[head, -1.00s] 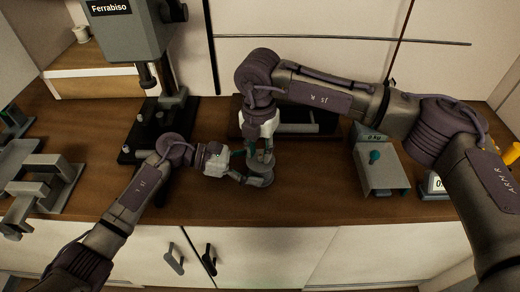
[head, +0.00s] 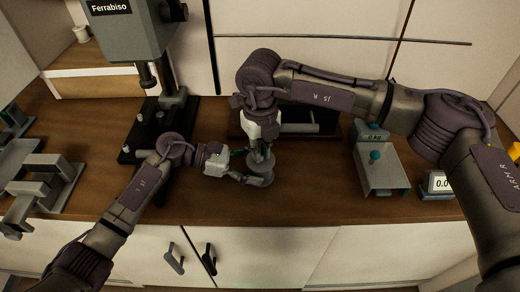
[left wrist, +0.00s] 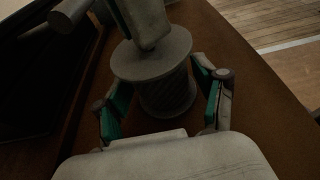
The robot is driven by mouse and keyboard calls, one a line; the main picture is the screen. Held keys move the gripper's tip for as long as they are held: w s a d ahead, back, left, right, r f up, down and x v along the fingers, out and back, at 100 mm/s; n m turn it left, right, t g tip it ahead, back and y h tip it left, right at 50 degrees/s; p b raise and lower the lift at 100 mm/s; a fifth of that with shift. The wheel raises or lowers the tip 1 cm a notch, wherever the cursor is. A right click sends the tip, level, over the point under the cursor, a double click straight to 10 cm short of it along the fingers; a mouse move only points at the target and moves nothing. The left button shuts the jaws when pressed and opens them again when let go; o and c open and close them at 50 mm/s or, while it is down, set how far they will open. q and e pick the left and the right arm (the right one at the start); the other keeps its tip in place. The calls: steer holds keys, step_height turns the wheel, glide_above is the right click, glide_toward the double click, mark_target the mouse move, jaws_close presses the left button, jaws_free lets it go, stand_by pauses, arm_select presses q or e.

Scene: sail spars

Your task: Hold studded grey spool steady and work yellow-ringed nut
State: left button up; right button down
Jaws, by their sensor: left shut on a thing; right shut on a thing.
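The studded grey spool (head: 263,172) stands on the brown worktop, seen in the head view and up close in the left wrist view (left wrist: 168,92), with a wide round top flange and a textured body. My left gripper (head: 248,173) is shut on the spool from the left; its green-padded fingers (left wrist: 165,98) lie on either side of the body in the left wrist view. My right gripper (head: 260,155) comes down from above, shut at the spool's top. The yellow-ringed nut is hidden at the right fingertips; no yellow ring shows there.
A drill-press-like machine (head: 130,35) stands behind my left arm. A dark tray (head: 300,128) lies behind the spool. A grey stand with a teal knob (head: 384,175) and a small display (head: 438,184) are to the right. The worktop's front edge is close.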

steer(key=m, duration=0.4)
steer(key=shift+s+a+m, duration=0.15)
steer(key=shift+a+m, duration=0.2)
steer(key=shift+m, duration=0.05)
steer(key=c, duration=1.2)
jaws_free()
steer(key=shift+o, duration=0.4)
steer(key=shift+d, duration=0.1)
step_height(320, 180, up, 12)
